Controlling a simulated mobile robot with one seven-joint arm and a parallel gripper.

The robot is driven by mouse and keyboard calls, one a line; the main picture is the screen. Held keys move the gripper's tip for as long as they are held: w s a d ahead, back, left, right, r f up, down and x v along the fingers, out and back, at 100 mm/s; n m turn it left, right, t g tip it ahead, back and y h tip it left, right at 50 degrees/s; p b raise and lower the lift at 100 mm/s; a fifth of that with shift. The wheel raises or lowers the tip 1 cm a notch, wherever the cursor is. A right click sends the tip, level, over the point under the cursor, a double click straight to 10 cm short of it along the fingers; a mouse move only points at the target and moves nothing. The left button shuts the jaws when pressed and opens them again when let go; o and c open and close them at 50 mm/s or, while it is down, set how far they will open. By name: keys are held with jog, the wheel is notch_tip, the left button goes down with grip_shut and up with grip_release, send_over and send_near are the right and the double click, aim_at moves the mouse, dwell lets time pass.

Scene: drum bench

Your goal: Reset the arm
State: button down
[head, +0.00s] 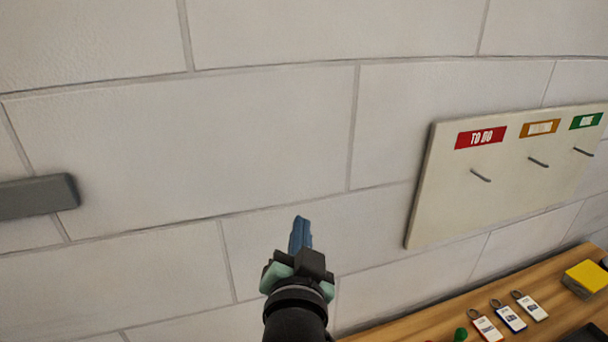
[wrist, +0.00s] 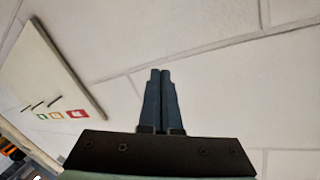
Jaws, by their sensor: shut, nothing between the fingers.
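My gripper (head: 301,234) is in the lower middle of the head view, raised in front of the pale block wall. Its blue fingers are together and hold nothing. In the wrist view the gripper (wrist: 161,75) points up at the wall with its fingertips touching. It is left of the pegboard and apart from it.
A cream board (head: 430,200) with a red "TO DO" label (head: 480,138), orange and green labels and three pegs hangs at right. Below, a wooden bench (head: 440,318) bears three key tags (head: 510,316) and a yellow block (head: 587,276). A grey bar (head: 38,197) is at left.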

jog(key=s+r+n+t+b, duration=0.2)
jog(key=s+r+t, duration=0.3)
jog(key=r, duration=1)
jog(key=s+r+n+t+b, duration=0.2)
jog(key=s+r+n+t, duration=0.2)
jog(key=s+r, duration=0.6)
notch_tip(320, 180, up, 5)
jog(key=shift+s+d+f+t+y, duration=0.1)
jog(key=shift+s+d+t+y, duration=0.2)
jog(key=shift+t, duration=0.4)
jog(key=shift+a, duration=0.1)
